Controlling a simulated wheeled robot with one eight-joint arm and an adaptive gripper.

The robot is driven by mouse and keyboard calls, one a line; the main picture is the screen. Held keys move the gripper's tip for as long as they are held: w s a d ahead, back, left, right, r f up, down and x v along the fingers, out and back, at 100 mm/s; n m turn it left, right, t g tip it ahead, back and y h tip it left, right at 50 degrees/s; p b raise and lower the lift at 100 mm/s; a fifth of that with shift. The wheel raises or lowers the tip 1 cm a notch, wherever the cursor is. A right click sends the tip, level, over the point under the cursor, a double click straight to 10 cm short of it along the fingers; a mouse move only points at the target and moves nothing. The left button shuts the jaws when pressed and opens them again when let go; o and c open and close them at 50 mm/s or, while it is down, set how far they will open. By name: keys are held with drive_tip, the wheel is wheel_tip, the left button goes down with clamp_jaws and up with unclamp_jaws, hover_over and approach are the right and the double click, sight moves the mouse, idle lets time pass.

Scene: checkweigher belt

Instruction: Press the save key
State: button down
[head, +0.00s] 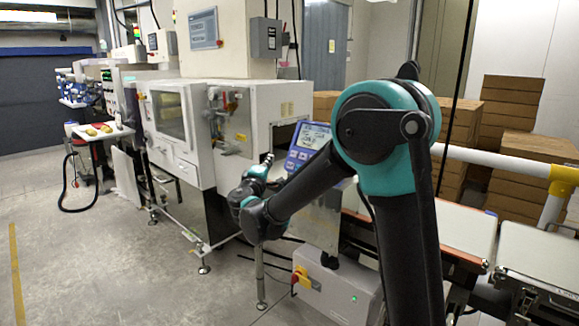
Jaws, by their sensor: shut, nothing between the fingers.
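The blue control panel (306,146) with a light screen stands at the middle of the head view, tilted back. Part of its lower right is hidden behind my arm. Its keys are too small to read, so I cannot tell which one is the save key. My gripper (268,158) shows small, just left of the panel, pointing up with its fingers shut and empty. Whether it touches the panel cannot be told from this view; a narrow gap seems to show between them.
A large white machine (262,112) stands behind my gripper. A grey box with a red and yellow switch (301,277) sits below the panel. Conveyor belts (465,228) and a white rail with a yellow joint (563,180) lie right. Stacked cartons (512,100) stand behind. Floor at left is open.

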drive_tip(key=shift+a, duration=0.2)
drive_tip(key=w+d+f, duration=0.4)
drive_tip(key=w+d, duration=0.1)
drive_tip(key=w, duration=0.1)
idle(0.6)
drive_tip(key=shift+w, duration=0.15)
idle(1.3)
drive_tip(key=shift+w+d+f, duration=0.15)
drive_tip(key=shift+w, duration=0.1)
drive_tip(key=shift+w+d+f, duration=0.2)
drive_tip(key=shift+w+d, duration=0.05)
drive_tip(key=shift+w, duration=0.05)
idle(0.9)
drive_tip(key=shift+s, duration=0.1)
drive_tip(key=shift+s+a+r, duration=0.4)
drive_tip(key=shift+s+a, duration=0.05)
drive_tip(key=shift+s, duration=0.1)
drive_tip(key=shift+a, duration=0.1)
